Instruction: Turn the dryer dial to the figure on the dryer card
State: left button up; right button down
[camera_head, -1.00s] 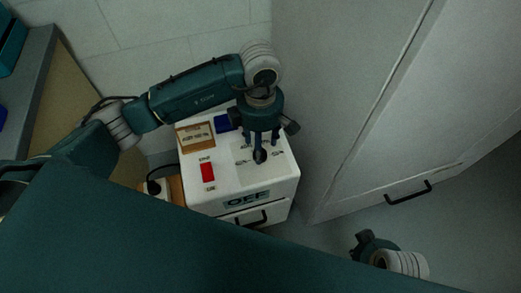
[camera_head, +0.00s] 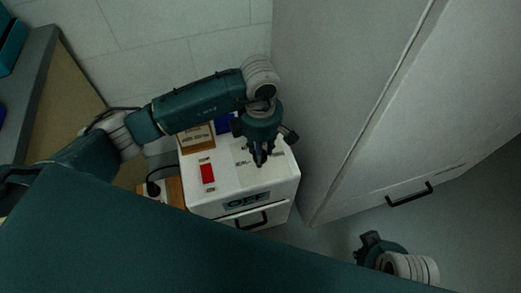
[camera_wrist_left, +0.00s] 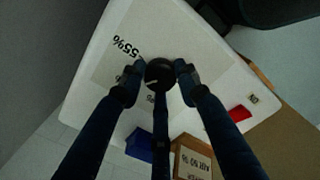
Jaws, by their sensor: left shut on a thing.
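The white dryer box (camera_head: 230,188) stands below my left arm, with an "OFF" display (camera_head: 247,201) on its front. Its round black dial (camera_wrist_left: 158,72) has a pale pointer mark toward the lower left in the left wrist view. A "55%" label (camera_wrist_left: 126,47) is beside it; other labels are partly hidden by the fingers. My left gripper (camera_head: 259,160) points down and is shut on the dial, a finger on each side. The wood-framed dryer card (camera_head: 197,137) reads "AIR 50 %" in the left wrist view (camera_wrist_left: 194,160). My right gripper (camera_head: 368,243) hangs low at right; its jaws are unclear.
A tall pale cabinet (camera_head: 365,150) stands close on the right; a bench (camera_head: 75,85) is at left.

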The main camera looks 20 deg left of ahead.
pick_arm(q)
jog(key=shift+d, duration=0.1)
jog(key=o, duration=1.1)
jog(key=shift+o, duration=0.2)
notch_tip(320, 180, up, 12)
pick_arm(e)
jog(key=shift+s+r, duration=0.1)
jog(key=shift+r, duration=0.15)
